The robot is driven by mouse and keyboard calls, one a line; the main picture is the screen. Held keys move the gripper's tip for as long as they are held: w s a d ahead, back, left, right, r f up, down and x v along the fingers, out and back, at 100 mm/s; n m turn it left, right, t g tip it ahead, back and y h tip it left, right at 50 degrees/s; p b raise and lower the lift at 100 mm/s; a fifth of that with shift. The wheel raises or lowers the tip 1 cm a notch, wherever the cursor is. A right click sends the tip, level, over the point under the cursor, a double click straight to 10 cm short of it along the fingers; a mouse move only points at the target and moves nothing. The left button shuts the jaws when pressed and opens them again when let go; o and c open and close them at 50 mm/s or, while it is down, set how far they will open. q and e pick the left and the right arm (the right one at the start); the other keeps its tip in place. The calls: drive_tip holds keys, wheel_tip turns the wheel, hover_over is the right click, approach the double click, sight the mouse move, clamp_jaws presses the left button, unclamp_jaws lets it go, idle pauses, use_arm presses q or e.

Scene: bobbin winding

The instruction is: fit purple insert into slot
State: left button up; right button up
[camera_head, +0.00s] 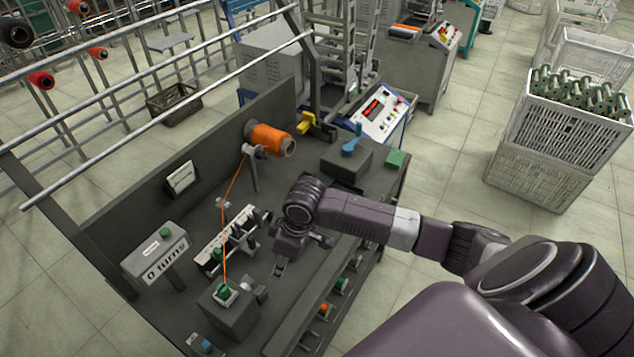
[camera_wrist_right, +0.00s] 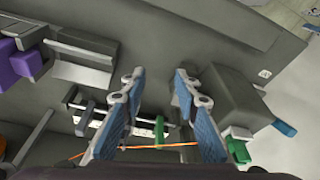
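Purple pieces (camera_wrist_right: 22,64) show at the left edge of the right wrist view, beside a grey block with a pale sloped face (camera_wrist_right: 82,72). I cannot tell which purple part is the insert, or whether that block has the slot. No purple insert shows in the head view, where my right arm covers part of the bench. My right gripper (camera_head: 279,269) points down over the middle of the bench. In the right wrist view its blue-padded fingers (camera_wrist_right: 160,110) are apart with nothing held between them. My left gripper is not in view.
An orange thread (camera_head: 224,215) runs from the orange spool (camera_head: 268,139) to a green bobbin (camera_head: 225,292) on a grey block, left of my gripper. A guide rail (camera_head: 226,236), a "0 turns" display (camera_head: 164,262) and a blue lever (camera_head: 352,140) stand on the bench.

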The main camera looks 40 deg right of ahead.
drive_tip(key=shift+m+h, duration=0.3)
drive_tip(key=shift+m, duration=0.3)
drive_tip(key=w+d+r, duration=0.1)
drive_tip(key=w+d, duration=0.1)
drive_tip(key=d, duration=0.1)
drive_tip(key=w+d+r, duration=0.1)
drive_tip(key=w+d, duration=0.1)
drive_tip(key=d, duration=0.1)
drive_tip(key=w+d+r, duration=0.2)
drive_tip(key=d, duration=0.1)
drive_tip(key=w+d+r+m, duration=0.2)
drive_tip(key=w+d+r, duration=0.3)
drive_tip(key=d, duration=0.4)
drive_tip(key=b+x, duration=0.2)
drive_tip(key=b, duration=0.1)
drive_tip(key=s+b+x, duration=0.1)
drive_tip(key=b+x, duration=0.1)
drive_tip(key=b, duration=0.1)
drive_tip(key=shift+f+b, duration=0.35)
drive_tip(key=shift+f, duration=0.1)
drive_tip(key=shift+w+a+f, duration=0.1)
drive_tip(key=shift+a+f, duration=0.1)
drive_tip(key=shift+f, duration=0.05)
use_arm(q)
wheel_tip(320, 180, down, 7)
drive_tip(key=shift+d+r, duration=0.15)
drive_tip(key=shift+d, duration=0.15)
use_arm(e)
drive_tip(key=shift+x, duration=1.4)
drive_tip(key=shift+w, duration=0.1)
